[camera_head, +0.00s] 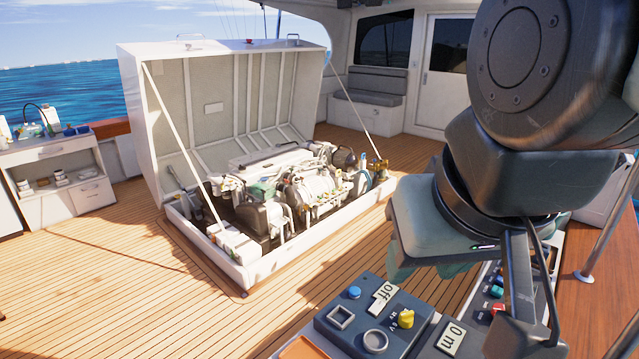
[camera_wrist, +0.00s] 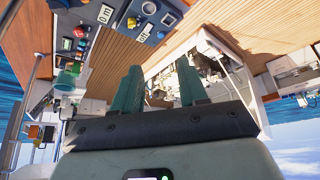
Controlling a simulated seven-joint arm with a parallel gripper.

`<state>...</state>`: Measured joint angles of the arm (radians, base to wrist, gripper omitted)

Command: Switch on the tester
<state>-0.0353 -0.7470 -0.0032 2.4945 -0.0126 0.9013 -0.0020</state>
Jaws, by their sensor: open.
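A dark blue-grey control box (camera_head: 340,318), which looks like the tester, is at the bottom of the head view. It carries a blue button (camera_head: 354,292), a yellow knob (camera_head: 406,318), a square frame, a round ring and an "Off" label (camera_head: 384,298). The box also shows upside down at the top of the wrist view, with its blue button (camera_wrist: 148,8). My gripper (camera_wrist: 158,74) is open with two teal fingers and nothing between them. In the head view my gripper (camera_head: 425,262) is above and behind the box, apart from it, its fingers partly hidden.
A "0 m" label (camera_head: 451,337) is on a panel to the right of the box. More controls, including a red one (camera_head: 498,309), are partly hidden behind my arm. An open white engine hatch (camera_head: 232,275) stands beyond on the wooden deck (camera_head: 110,290). A cabinet (camera_head: 60,190) is far left.

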